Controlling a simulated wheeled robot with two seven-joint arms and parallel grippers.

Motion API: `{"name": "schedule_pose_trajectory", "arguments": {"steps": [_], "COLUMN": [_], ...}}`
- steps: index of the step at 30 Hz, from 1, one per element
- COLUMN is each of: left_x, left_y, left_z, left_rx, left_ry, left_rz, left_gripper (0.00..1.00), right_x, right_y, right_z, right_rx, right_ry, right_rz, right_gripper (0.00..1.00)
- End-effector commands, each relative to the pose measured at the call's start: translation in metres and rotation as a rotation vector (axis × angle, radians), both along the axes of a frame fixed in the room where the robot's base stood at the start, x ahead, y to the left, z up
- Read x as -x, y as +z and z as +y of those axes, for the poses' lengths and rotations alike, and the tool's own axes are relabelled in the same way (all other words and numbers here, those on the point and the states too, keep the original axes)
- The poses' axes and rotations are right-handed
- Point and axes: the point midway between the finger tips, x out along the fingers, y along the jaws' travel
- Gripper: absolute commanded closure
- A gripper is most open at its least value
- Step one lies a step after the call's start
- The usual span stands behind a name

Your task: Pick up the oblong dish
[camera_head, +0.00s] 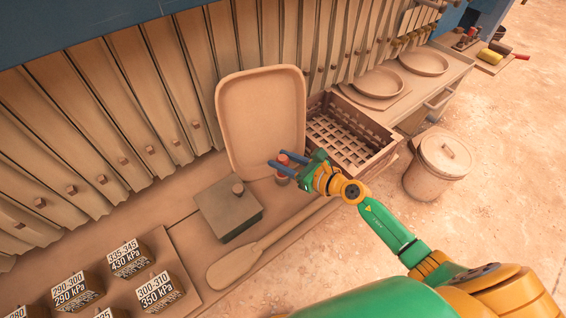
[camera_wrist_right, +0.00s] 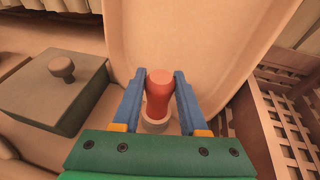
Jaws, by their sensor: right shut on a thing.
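A large tan oblong dish (camera_head: 262,105) with rounded corners and a raised rim leans upright against the row of ribbed plates. It also fills much of the right wrist view (camera_wrist_right: 205,45). My right gripper (camera_head: 277,160) is in front of the dish's lower right part. In the right wrist view its blue fingers (camera_wrist_right: 160,74) are shut on a red rounded piece (camera_wrist_right: 158,95) with a pale base, which stands between them. The dish is behind this piece, not between the fingers. My left gripper is not in view.
A grey box with a knob (camera_head: 228,208) stands left of the gripper, with a wooden paddle (camera_head: 235,266) before it. A slatted crate (camera_head: 345,138) is close on the right. A lidded bucket (camera_head: 437,165) stands farther right. Labelled blocks (camera_head: 128,258) sit lower left.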

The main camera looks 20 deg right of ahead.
Motion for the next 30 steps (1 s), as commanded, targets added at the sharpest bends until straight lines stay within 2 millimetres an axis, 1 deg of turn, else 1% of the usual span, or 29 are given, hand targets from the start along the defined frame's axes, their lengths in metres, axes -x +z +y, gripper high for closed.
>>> {"name": "schedule_pose_trajectory", "arguments": {"steps": [5, 6, 8, 9, 16, 19, 20, 23, 27, 30], "left_x": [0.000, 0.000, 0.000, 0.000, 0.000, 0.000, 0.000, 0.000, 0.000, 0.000], "left_y": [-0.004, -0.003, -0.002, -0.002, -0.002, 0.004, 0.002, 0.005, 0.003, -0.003], "left_z": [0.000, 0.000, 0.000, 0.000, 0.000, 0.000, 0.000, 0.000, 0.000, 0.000], "left_rx": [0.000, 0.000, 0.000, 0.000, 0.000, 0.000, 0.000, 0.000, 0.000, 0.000], "left_ry": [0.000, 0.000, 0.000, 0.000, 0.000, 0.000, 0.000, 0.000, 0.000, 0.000], "left_rz": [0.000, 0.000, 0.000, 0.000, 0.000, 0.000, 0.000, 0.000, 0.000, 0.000], "left_gripper": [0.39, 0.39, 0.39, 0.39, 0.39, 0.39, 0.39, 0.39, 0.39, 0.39], "right_x": [0.000, 0.000, 0.000, 0.000, 0.000, 0.000, 0.004, 0.020, 0.053, 0.074], "right_y": [-0.004, -0.003, -0.003, -0.003, -0.003, 0.004, 0.002, 0.008, 0.017, 0.022], "right_z": [0.000, 0.000, 0.000, 0.000, 0.000, 0.000, -0.002, -0.012, -0.030, -0.043], "right_rx": [0.000, 0.000, 0.000, 0.000, 0.000, -0.001, 0.000, 0.002, 0.005, 0.004], "right_ry": [0.000, 0.000, 0.000, 0.000, 0.000, 0.000, 0.000, -0.001, 0.004, 0.003], "right_rz": [0.000, 0.000, 0.000, 0.000, 0.000, 0.000, 0.002, 0.002, 0.004, 0.006], "right_gripper": [1.00, 0.49, 0.33, 0.28, 0.28, 0.28, 0.28, 0.28, 0.28, 0.28]}}
